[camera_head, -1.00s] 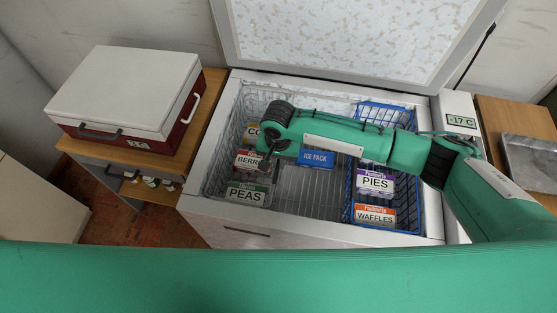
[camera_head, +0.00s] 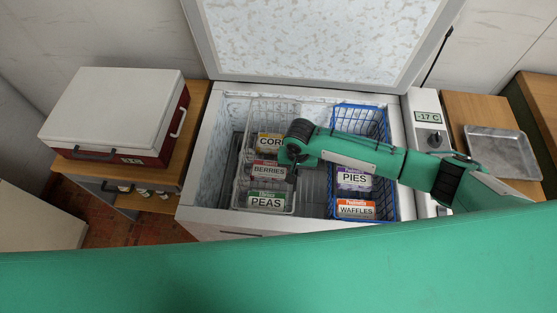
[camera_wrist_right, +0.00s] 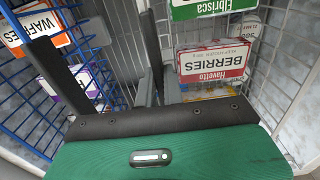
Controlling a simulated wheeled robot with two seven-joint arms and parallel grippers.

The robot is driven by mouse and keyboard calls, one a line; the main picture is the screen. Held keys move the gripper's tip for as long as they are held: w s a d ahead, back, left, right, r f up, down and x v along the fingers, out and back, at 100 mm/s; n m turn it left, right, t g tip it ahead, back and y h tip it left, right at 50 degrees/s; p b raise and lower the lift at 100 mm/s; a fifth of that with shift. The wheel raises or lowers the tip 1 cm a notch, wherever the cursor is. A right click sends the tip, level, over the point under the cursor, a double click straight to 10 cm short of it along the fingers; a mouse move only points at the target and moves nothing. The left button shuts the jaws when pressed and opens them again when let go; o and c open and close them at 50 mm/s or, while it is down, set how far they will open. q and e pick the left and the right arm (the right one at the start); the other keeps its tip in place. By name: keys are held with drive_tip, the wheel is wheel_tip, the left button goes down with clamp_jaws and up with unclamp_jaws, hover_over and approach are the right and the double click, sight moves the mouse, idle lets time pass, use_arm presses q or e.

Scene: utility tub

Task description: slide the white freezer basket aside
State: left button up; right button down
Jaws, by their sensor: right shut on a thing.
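The white wire basket (camera_head: 241,170) stands in the left part of the open freezer. It holds boxes of corn (camera_head: 269,142), berries (camera_head: 267,171) and peas (camera_head: 266,200), and its right wire wall shows in the right wrist view (camera_wrist_right: 172,88). My right gripper (camera_head: 292,163) is at the basket's right side, beside the berries box, and is shut on its wall. The grip itself is partly hidden by the wrist. My left gripper is not in view.
A blue wire basket (camera_head: 391,185) with pies (camera_head: 353,179) and waffles (camera_head: 356,209) stands at the freezer's right, under my forearm. The lid (camera_head: 310,40) is raised. A red and white cooler (camera_head: 115,110) stands outside at left.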

drive_tip(key=s+d+p, duration=0.1)
drive_tip(key=d+p, duration=0.3)
drive_tip(key=d, duration=0.5)
drive_tip(key=shift+s, duration=0.35)
drive_tip(key=c, duration=1.5)
unclamp_jaws()
